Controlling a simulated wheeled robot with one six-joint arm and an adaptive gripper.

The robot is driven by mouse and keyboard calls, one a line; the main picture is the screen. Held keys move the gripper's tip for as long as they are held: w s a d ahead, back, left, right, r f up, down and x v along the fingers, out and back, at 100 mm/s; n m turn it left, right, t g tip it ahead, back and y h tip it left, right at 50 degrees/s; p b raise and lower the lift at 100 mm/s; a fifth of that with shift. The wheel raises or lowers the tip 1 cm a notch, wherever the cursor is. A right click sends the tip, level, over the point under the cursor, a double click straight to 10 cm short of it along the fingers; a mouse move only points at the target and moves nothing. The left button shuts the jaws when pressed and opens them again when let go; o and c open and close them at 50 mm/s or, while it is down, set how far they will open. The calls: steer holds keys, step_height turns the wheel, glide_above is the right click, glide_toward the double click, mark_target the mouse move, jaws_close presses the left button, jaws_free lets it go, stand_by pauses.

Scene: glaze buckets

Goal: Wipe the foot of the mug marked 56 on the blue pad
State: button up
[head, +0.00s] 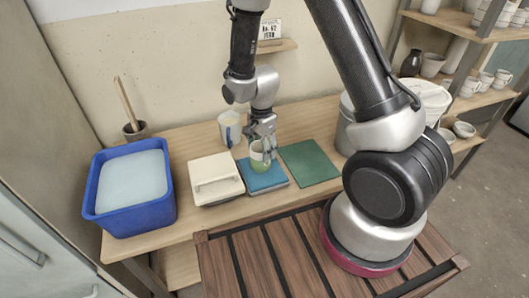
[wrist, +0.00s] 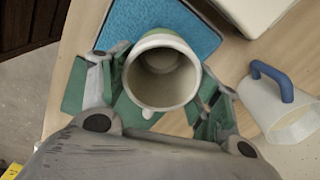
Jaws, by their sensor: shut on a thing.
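A mug (head: 259,160), pale with a green lower part, is held upright in my gripper (head: 262,148) over the blue pad (head: 265,183). In the wrist view I look down into the open mouth of the mug (wrist: 160,75), with a finger of my gripper (wrist: 160,88) on each side of it. The blue pad (wrist: 125,28) shows behind the mug there. I cannot tell whether the foot touches the pad. The foot is hidden in the wrist view, and no number can be read on the mug.
A green mat (head: 312,162) lies right of the pad, and a white lidded box (head: 214,177) left of it. A blue tub (head: 100,210) stands further left. A white pitcher with a blue handle (head: 230,128) stands behind. Buckets (head: 430,100) stand at the right.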

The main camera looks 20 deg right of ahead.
steer(key=shift+w+a, duration=0.1)
steer(key=shift+w, duration=1.1)
steer(key=shift+s, duration=3.5)
step_height(320, 180, up, 7)
steer(key=shift+w, duration=0.1)
